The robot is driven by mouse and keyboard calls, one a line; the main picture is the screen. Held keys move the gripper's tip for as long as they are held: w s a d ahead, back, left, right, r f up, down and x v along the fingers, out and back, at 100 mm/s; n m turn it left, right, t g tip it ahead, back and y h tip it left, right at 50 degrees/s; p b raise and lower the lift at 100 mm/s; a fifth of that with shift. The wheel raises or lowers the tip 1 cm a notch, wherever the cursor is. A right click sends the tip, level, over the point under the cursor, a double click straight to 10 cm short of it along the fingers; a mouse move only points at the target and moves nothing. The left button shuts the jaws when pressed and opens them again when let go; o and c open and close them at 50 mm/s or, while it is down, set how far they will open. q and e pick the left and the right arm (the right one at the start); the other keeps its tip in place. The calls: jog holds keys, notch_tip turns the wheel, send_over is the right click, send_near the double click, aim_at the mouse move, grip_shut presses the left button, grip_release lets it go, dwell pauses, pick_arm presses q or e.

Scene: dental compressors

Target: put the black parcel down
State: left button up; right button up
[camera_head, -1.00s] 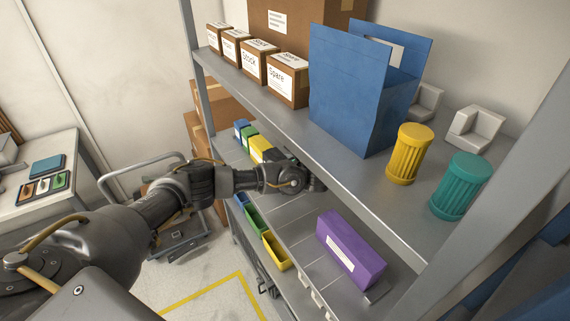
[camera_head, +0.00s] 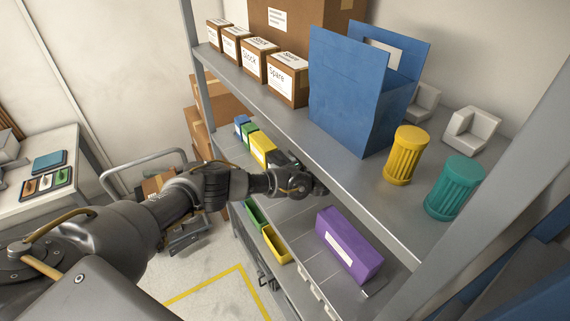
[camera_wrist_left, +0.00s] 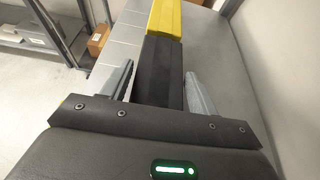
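The black parcel (camera_wrist_left: 161,75) is a long dark block between the two fingers of my left gripper (camera_wrist_left: 160,82) in the left wrist view. The fingers stand along its two long sides. In the head view my left gripper (camera_head: 312,185) is between the upper shelf and the lower one, and it and the upper shelf hide most of the parcel. A yellow box (camera_head: 262,150) lies just beyond the parcel, in line with it in the wrist view (camera_wrist_left: 165,18). I cannot tell if the parcel touches the lower shelf. My right gripper is out of view.
The lower shelf also holds a green box (camera_head: 249,134), a blue box (camera_head: 240,124) and a purple box (camera_head: 348,246). Shelf surface between my gripper and the purple box is clear. The upper shelf (camera_head: 290,122) overhangs, with a blue bin (camera_head: 350,95) on it.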

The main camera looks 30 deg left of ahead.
pick_arm(q)
jog(key=shift+o, duration=1.2)
jog(key=shift+s+d+r, duration=0.15)
jog(key=shift+d, duration=0.25)
jog(key=p+v, duration=0.1)
jog(key=v, duration=1)
jog(key=shift+s+a, duration=0.1)
jog(key=shift+s, duration=0.05)
